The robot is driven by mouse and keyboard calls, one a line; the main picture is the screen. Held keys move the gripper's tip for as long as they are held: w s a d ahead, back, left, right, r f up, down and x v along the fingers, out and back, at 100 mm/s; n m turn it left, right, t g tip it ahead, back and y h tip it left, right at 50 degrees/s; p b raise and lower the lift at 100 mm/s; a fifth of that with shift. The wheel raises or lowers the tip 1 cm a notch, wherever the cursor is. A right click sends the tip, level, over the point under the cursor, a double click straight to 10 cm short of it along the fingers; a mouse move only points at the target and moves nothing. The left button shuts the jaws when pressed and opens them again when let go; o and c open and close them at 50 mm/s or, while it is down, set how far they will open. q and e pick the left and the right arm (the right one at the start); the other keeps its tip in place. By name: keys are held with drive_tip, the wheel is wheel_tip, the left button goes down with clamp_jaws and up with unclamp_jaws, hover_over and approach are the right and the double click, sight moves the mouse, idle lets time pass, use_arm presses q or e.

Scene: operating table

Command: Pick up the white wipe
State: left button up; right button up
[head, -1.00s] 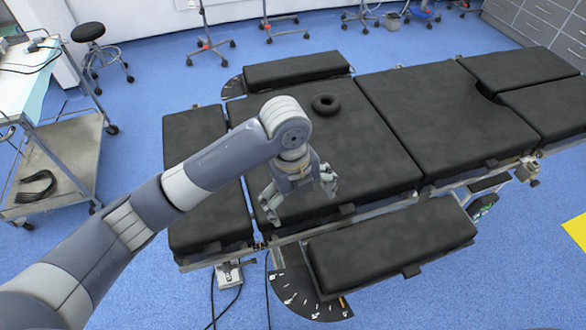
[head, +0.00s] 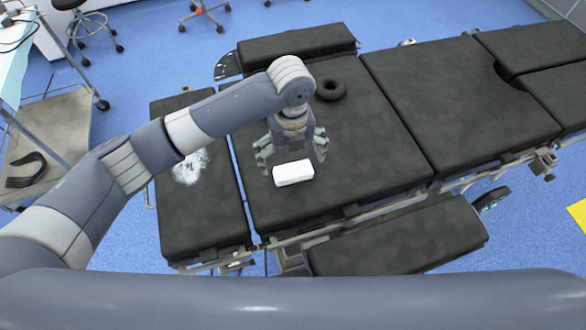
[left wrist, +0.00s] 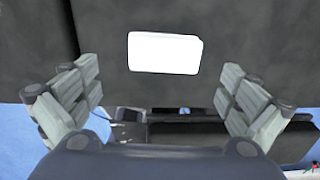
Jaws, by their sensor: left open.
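The white wipe (head: 293,173) is a small white block lying on the black padded operating table (head: 420,95). In the left wrist view the wipe (left wrist: 165,53) shows ahead of the fingers, near the middle of the upper half. My left gripper (head: 291,158) is over the table, just behind the wipe in the head view. Its fingers are spread wide with nothing between them, and it also shows open in the left wrist view (left wrist: 157,78). Its height above the table is hard to tell. My right gripper is in no view.
A white powdery smear (head: 190,167) marks the table's left pad, partly under my arm. A black ring cushion (head: 331,89) lies behind the gripper. A metal cart (head: 60,125) stands at the left. The pad right of the wipe is clear.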

sight(293, 169)
use_arm(q)
drive_tip(key=shift+f, duration=0.35)
drive_tip(key=f, duration=0.3)
drive_tip(key=f+p, duration=0.1)
drive_tip(key=f, duration=0.1)
drive_tip(key=shift+w+d, duration=0.2)
drive_tip(key=shift+w, duration=0.15)
drive_tip(key=c, duration=0.8)
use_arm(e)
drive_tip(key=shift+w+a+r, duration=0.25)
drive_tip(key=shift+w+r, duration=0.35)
